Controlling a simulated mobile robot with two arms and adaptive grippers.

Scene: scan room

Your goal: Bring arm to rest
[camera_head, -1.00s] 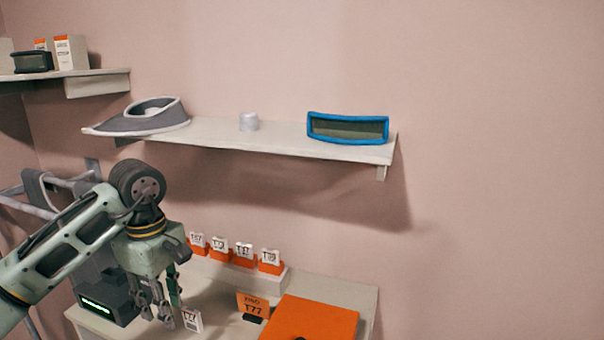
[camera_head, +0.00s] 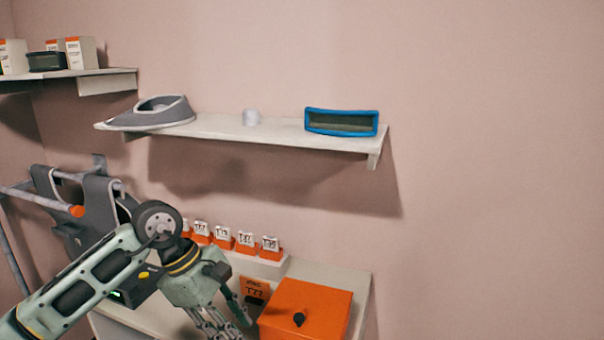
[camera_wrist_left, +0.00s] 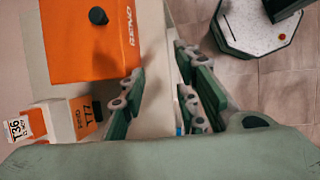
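My left arm comes in from the left in the head view, and my left gripper (camera_head: 225,325) points down over the white counter (camera_head: 345,275), left of the orange box (camera_head: 320,300). In the left wrist view the fingers of the left gripper (camera_wrist_left: 165,105) stand apart, with no held object clearly visible between them. The orange box (camera_wrist_left: 95,40) with its black knob shows beyond them, at upper left. My right gripper is not in view.
Orange-based tags (camera_head: 245,240) stand along the back, with an orange T77 sign (camera_head: 254,288) nearer. A grey apron (camera_head: 100,200) hangs left.

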